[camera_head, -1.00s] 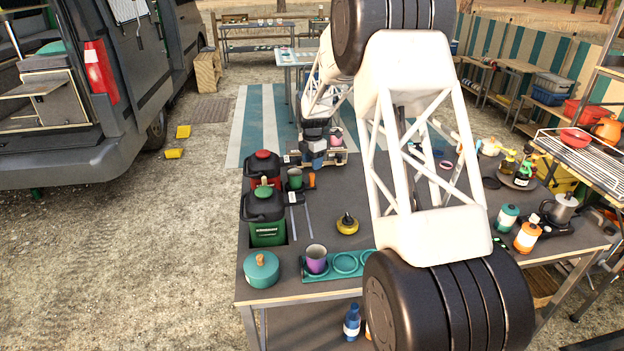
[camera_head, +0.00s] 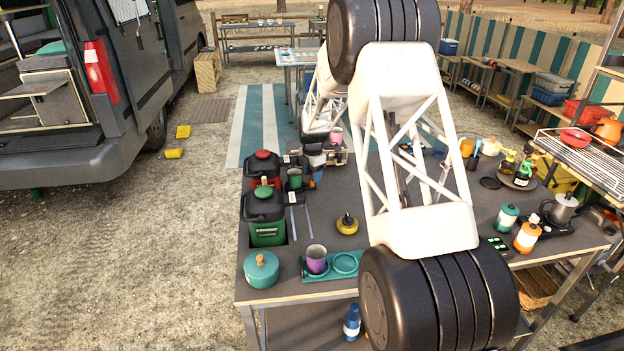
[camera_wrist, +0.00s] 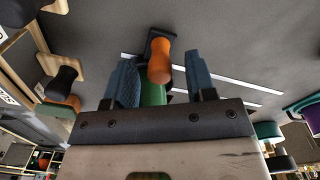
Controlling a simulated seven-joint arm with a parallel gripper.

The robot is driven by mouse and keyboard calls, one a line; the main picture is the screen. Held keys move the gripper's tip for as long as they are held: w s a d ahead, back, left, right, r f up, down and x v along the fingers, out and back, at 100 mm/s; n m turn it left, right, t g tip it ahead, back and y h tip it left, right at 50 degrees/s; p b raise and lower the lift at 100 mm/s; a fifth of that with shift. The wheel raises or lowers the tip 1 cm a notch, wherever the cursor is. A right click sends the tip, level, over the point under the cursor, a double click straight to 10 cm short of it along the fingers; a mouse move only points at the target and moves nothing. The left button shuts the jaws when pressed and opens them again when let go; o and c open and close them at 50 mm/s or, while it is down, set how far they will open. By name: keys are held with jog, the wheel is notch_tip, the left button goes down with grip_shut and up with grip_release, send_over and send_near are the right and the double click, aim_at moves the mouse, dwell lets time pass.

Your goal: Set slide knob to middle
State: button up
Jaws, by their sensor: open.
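An orange knob (camera_wrist: 160,62) on a dark base shows in the wrist view, beside two pale straight strips (camera_wrist: 225,85) on the grey surface. It appears to be the slide knob; its place along any track is unclear. My gripper (camera_wrist: 155,82) is open, with blue fingers to either side of the knob's near end. I cannot tell whether they touch it. A green thing (camera_wrist: 152,94) shows low between the fingers. In the head view my gripper (camera_head: 317,177) hangs over the table's left part, next to a green mug (camera_head: 295,178), and largely hides the knob.
Green (camera_head: 266,225) and red (camera_head: 262,165) canisters stand along the table's left edge. A teal pot (camera_head: 261,268), a purple cup (camera_head: 316,259) in a teal tray (camera_head: 345,263) and a yellow-black item (camera_head: 347,224) stand nearer. My arm hides the table's middle.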

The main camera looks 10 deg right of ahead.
jog(key=shift+f, duration=1.1)
grip_shut()
